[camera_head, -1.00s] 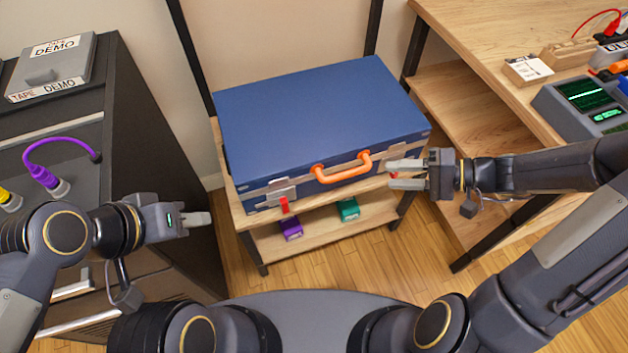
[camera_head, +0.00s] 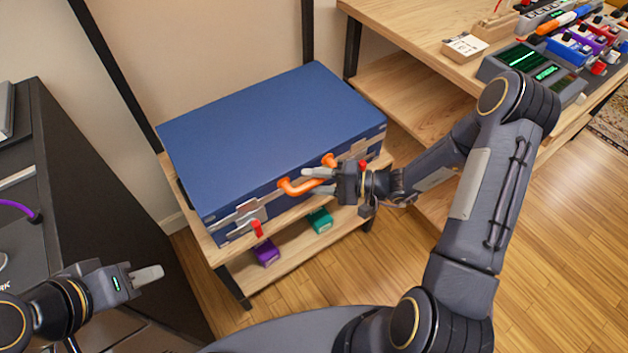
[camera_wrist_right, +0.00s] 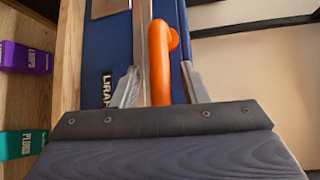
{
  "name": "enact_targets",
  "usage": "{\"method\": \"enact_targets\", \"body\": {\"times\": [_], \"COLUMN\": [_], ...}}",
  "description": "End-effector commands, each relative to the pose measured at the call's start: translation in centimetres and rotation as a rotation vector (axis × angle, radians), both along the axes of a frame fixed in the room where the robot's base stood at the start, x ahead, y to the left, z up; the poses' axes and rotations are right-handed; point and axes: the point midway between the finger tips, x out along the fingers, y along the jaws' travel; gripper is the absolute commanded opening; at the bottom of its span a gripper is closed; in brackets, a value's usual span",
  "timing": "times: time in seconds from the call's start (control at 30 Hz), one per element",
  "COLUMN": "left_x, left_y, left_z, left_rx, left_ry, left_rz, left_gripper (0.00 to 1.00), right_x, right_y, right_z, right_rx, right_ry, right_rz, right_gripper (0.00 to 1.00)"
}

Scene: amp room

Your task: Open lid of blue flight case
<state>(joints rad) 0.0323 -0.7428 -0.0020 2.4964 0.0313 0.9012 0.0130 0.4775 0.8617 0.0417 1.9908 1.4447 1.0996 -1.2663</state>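The blue flight case (camera_head: 270,125) lies flat on a wooden shelf unit in the head view, its lid down. Its orange handle (camera_head: 298,186) is on the front face. A metal latch with a red tab (camera_head: 257,228) is at the front left; another red tab (camera_head: 362,165) shows at the front right, partly hidden by my right gripper. My right gripper (camera_head: 319,181) is at the handle's right part. In the right wrist view the handle (camera_wrist_right: 160,60) lies between its spread fingers, with gaps. My left gripper (camera_head: 148,275) is away at the lower left; its finger gap is not visible.
A purple box (camera_head: 266,253) and a green box (camera_head: 320,220) stand on the lower shelf. A dark cabinet (camera_head: 90,200) is at left. A wooden bench (camera_head: 415,20) with instruments is at right. The space above the lid is clear.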

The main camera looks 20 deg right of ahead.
Motion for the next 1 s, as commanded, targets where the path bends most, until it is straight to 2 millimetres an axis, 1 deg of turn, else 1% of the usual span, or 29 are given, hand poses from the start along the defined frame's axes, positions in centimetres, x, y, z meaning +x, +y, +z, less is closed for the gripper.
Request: {"method": "enact_targets", "body": {"times": [0.27, 0.57, 0.87, 1.0], "left_x": [0.0, 0.0, 0.0, 0.0], "left_y": [0.0, 0.0, 0.0, 0.0], "left_z": [0.0, 0.0, 0.2, 1.3], "left_rx": [0.000, 0.000, 0.000, 0.000], "left_ry": [0.000, 0.000, 0.000, 0.000], "left_rz": [0.000, 0.000, 0.000, 0.000], "left_gripper": [0.36, 0.36, 0.36, 0.36], "right_x": [0.1, 0.1, 0.1, 0.2], "right_y": [0.2, 0.2, 0.2, 0.2], "right_z": [0.0, 0.0, 0.2, 1.5], "right_rx": [0.000, 0.000, -0.001, -0.008], "right_ry": [0.000, 0.001, 0.004, 0.022], "right_rz": [0.000, 0.000, 0.001, 0.002], "right_gripper": [0.40, 0.00, 0.00, 0.00]}}
